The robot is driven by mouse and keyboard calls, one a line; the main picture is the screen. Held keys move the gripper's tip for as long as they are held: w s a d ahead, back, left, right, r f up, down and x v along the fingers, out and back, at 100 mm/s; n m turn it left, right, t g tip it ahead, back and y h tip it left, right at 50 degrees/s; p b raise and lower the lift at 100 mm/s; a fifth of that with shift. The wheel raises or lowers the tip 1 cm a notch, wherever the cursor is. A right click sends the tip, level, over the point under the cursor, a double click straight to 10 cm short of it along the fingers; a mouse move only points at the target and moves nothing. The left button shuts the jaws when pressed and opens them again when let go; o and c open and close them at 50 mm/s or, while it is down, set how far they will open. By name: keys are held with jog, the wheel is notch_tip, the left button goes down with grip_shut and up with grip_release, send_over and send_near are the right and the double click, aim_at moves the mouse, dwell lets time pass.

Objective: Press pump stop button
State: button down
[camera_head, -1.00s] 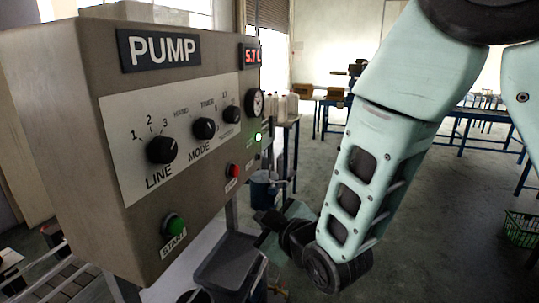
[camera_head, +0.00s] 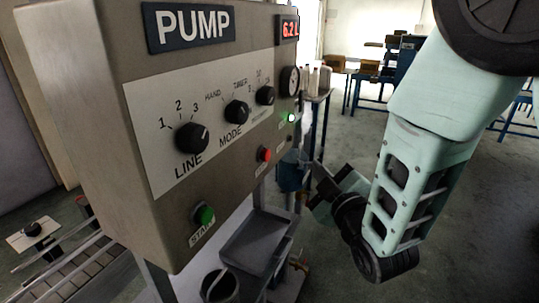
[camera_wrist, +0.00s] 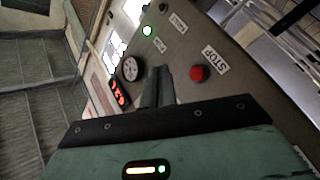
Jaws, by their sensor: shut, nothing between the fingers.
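The grey pump panel (camera_head: 150,215) carries a red stop button (camera_head: 264,154) on its lower right part. In the wrist view the red button (camera_wrist: 200,73) sits beside its STOP label (camera_wrist: 215,59). My gripper (camera_head: 316,170) is shut and empty, in front of the panel and to the right of the button. In the wrist view my closed fingers (camera_wrist: 158,84) point toward the panel, just left of the red button and apart from it. A green start button (camera_head: 204,214) is at the panel's lower left.
The display (camera_head: 290,28) reads 6.2 L and a green lamp (camera_head: 291,117) is lit. Knobs (camera_head: 192,138) and a gauge (camera_head: 290,80) project from the panel. A grey tray (camera_head: 255,240) and a bucket (camera_head: 219,287) are below. Open floor lies to the right.

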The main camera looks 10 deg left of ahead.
jog(key=w+a, duration=0.2)
jog(key=a, duration=0.5)
jog(key=shift+w+a+p, duration=0.3)
jog(key=shift+p, duration=0.15)
dwell(1.7)
jog(key=shift+w+a, duration=0.15)
jog(key=shift+a, duration=0.25)
jog(key=shift+w+a+b, duration=0.2)
jog(key=shift+a+b, duration=0.25)
jog(key=shift+a, duration=0.1)
dwell(0.7)
jog(key=shift+d, duration=0.15)
jog(key=shift+s+d+b, duration=0.3)
jog(key=shift+s+d, duration=0.05)
jog(key=shift+d, duration=0.45)
jog(key=shift+s+d+b, duration=0.25)
jog(key=shift+s+d, duration=0.05)
jog(key=shift+d, duration=0.5)
jog(key=shift+s+d+b, duration=0.25)
jog(key=shift+d+b, duration=0.05)
jog(key=shift+d, duration=0.45)
jog(key=shift+s+d+b, duration=0.25)
jog(key=shift+s+d, duration=0.05)
jog(key=shift+d, duration=0.5)
